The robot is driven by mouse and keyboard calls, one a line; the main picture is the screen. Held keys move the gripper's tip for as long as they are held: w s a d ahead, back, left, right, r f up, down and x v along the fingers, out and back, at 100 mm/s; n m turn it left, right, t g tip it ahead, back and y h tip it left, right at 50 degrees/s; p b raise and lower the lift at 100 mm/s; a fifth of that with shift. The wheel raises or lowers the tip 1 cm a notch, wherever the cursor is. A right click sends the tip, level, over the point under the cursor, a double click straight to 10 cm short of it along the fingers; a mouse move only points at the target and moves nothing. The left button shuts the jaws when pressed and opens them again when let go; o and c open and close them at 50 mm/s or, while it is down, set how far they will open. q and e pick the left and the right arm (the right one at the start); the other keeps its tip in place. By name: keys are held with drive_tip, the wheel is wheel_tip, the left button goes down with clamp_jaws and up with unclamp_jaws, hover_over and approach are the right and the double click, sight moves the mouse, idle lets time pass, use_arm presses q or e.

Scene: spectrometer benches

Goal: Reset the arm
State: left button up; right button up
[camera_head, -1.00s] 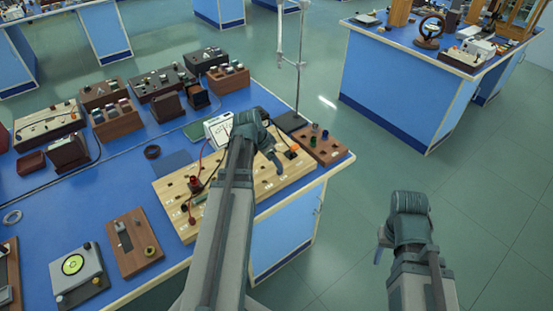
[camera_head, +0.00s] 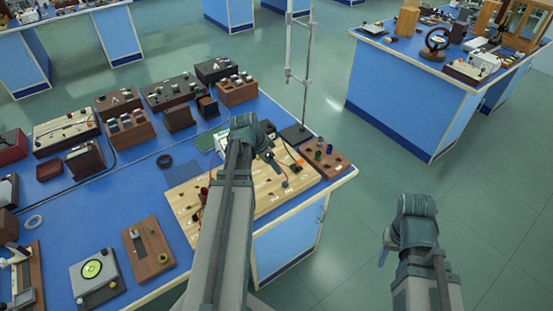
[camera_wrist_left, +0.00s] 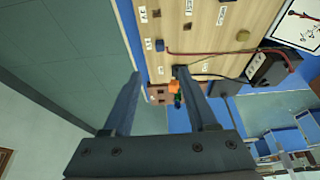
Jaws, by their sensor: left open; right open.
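My left arm reaches up over the front bench, with its gripper (camera_head: 272,162) above the right part of a light wooden circuit board (camera_head: 184,196). In the left wrist view this gripper (camera_wrist_left: 158,74) is open, its two fingers apart, with nothing held between them. The board (camera_wrist_left: 205,28) lies beyond the fingers, and an orange plug (camera_wrist_left: 173,87) shows near the right finger. My right gripper (camera_head: 384,250) is over open floor right of the bench. Its fingers are small in the picture and mostly hidden by the wrist, with no held object visible.
A metal stand (camera_head: 305,80) rises behind my left gripper. A brown socket block (camera_head: 325,160) sits at the bench's right corner. Several boxes and meters fill the blue bench (camera_head: 195,245) to the left. Another bench (camera_head: 400,95) stands back right, with clear floor (camera_head: 480,190) before it.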

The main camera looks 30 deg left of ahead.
use_arm(q)
drive_tip(key=s+d+g+y, duration=0.1)
drive_tip(key=s+d, duration=0.2)
drive_tip(key=d, duration=0.8)
drive_tip(key=s+d+f+g+y, duration=0.1)
drive_tip(key=s+d, duration=0.3)
drive_tip(key=d, duration=0.6)
drive_tip(key=s+d+g+y, duration=0.1)
drive_tip(key=s+d, duration=0.3)
drive_tip(key=d, duration=0.7)
drive_tip(key=shift+d+f+n+g, duration=0.25)
drive_tip(key=shift+d+n+g, duration=0.1)
drive_tip(key=shift+g, duration=0.45)
